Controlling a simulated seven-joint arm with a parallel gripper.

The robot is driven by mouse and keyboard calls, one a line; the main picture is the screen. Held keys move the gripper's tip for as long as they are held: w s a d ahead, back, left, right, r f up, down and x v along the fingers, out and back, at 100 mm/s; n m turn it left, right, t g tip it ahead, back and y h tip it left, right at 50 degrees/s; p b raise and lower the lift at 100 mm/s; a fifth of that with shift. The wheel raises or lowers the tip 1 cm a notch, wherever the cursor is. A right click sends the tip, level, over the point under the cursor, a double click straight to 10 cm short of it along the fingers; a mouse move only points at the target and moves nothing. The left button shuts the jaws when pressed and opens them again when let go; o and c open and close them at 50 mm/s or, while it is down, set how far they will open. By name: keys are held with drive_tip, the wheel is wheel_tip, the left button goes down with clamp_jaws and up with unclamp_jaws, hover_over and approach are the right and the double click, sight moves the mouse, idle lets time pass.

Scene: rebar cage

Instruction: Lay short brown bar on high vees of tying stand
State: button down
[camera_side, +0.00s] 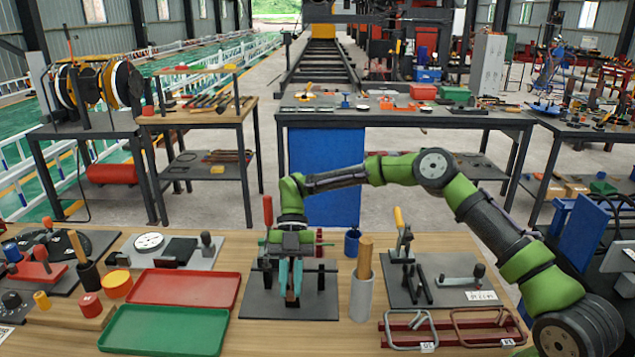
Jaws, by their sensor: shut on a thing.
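My green gripper (291,296) points down over the dark base plate of a stand (325,303), which I take to be the tying stand. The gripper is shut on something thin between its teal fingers. I take it to be the short brown bar, but the fingers hide most of it and its color is not clear. A dark crosswise bar (328,270) shows at both sides of the fingers. The stand's vees are largely hidden behind the gripper, so I cannot tell whether the held bar touches them.
A red-handled upright (268,211) rises close left of my gripper. A grey cup (362,298) holding a wooden handle stands close right. A green tray (165,331) and a red tray (185,288) lie left. A clamp fixture (440,283) and red rack (455,325) lie right.

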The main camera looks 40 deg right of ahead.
drive_tip(key=c, duration=1)
unclamp_jaws()
drive_tip(key=v, duration=0.7)
drive_tip(key=shift+w+d+r, duration=0.1)
drive_tip(key=shift+r, duration=0.05)
drive_tip(key=shift+r, duration=0.15)
drive_tip(key=shift+r, duration=2.85)
